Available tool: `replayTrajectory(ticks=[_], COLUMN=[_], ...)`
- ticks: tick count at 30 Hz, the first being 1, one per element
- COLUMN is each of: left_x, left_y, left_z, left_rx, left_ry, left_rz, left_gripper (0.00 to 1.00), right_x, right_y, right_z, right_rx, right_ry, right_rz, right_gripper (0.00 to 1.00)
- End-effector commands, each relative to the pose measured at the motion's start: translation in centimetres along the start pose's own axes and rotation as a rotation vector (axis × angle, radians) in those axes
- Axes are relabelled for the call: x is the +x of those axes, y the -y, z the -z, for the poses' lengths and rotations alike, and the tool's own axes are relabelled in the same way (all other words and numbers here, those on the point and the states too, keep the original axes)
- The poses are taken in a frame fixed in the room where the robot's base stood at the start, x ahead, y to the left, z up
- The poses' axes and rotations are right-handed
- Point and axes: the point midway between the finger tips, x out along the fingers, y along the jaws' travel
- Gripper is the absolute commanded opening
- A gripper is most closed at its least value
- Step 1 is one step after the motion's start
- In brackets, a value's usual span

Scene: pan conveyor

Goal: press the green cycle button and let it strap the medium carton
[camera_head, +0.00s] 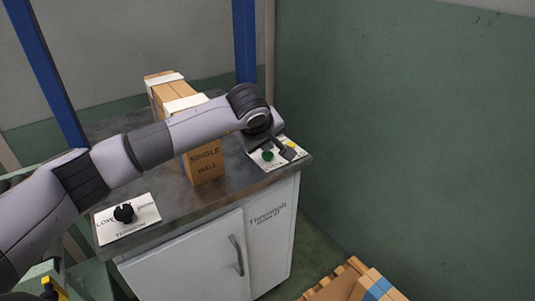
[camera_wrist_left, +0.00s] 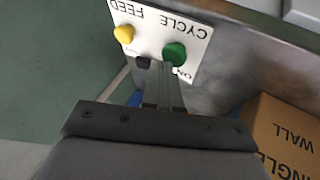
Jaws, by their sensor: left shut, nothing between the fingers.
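The green cycle button (camera_head: 267,155) is on a white panel at the right end of the strapping machine's top; it also shows in the wrist view (camera_wrist_left: 174,53). My left gripper (camera_head: 287,153) is shut and empty, reaching down over this panel. In the wrist view its fingertips (camera_wrist_left: 162,68) are close beside the green button; I cannot tell whether they touch it. A brown carton (camera_head: 206,167) marked SINGLE WALL stands on the machine top, partly hidden by my left arm. White bands show on its top. My right gripper is not in view.
A yellow button (camera_wrist_left: 124,34) and a black switch (camera_wrist_left: 142,62) share the panel, marked CYCLE and FEED. A black tension knob (camera_head: 124,213) is at the machine's left front. Blue posts (camera_head: 245,40) rise behind. A wooden stack (camera_head: 350,284) with a blue band lies lower right.

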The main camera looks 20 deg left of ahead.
Motion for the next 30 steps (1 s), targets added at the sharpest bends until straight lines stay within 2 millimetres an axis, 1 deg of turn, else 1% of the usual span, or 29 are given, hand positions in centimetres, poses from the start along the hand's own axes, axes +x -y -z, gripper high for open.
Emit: replayTrajectory(ticks=[20,30], left_x=[0.75,0.63], left_y=[0.43,0.38], left_z=[-0.4,-0.35], left_rx=[0.0,0.0], left_ry=[0.0,0.001], left_rz=[0.001,0.002], left_gripper=[0.0,0.0], right_x=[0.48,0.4], right_y=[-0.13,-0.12], right_z=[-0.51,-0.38], right_rx=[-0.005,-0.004], right_ry=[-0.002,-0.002], right_rz=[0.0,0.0], right_gripper=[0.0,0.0])
